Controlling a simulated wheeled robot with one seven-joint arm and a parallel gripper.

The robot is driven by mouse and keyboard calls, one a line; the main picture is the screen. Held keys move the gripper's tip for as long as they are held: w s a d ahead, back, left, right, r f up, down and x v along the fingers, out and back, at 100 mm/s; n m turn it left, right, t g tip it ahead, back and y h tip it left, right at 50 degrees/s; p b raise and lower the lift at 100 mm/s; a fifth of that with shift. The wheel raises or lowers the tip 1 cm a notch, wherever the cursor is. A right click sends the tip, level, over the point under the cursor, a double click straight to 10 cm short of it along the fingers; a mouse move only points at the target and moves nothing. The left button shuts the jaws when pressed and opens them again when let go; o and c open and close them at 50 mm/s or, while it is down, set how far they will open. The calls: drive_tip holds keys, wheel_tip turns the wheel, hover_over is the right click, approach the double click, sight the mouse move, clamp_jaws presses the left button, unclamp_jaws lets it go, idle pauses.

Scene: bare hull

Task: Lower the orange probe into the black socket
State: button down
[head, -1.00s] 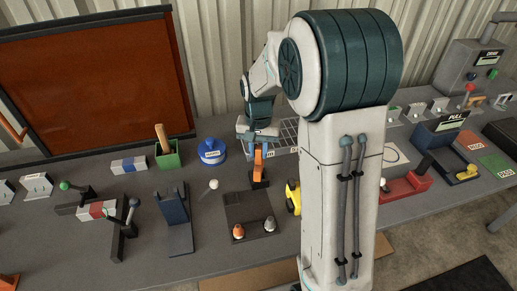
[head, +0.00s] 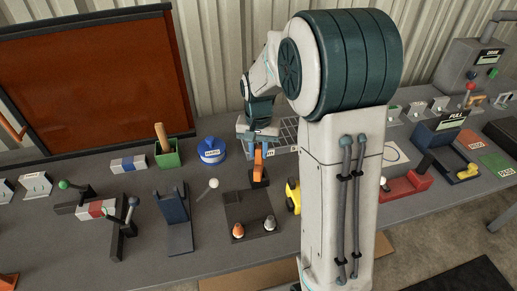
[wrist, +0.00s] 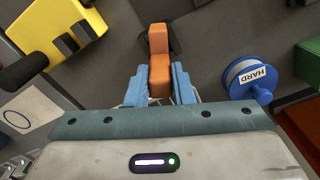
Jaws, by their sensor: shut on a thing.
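The orange probe (head: 258,160) is upright near the back of the grey bench, under my wrist. My gripper (wrist: 158,84) is shut on it, with one blue finger on each side in the wrist view, where the probe (wrist: 159,62) extends forward from between the fingers. The black socket (head: 259,181) is a small dark block at the probe's foot; a dark edge of it (wrist: 174,42) shows beside the probe in the wrist view. The probe's lower end meets the block in the picture, but I cannot tell how deep it sits.
A blue knob labelled HARD (wrist: 249,79) stands close by, left of the probe in the head view. A yellow part (head: 293,196) is close on the other side. A dark plate with orange and grey cones (head: 247,210) lies in front. A green box (head: 168,155) stands farther left.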

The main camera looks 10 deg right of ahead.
drive_tip(key=shift+f+b, duration=0.3)
drive_tip(key=shift+f, duration=0.1)
drive_tip(key=c, duration=0.7)
unclamp_jaws()
drive_tip(key=shift+r, duration=0.15)
drive_tip(key=shift+r+p, duration=3.2)
drive_tip(key=shift+r, duration=1.2)
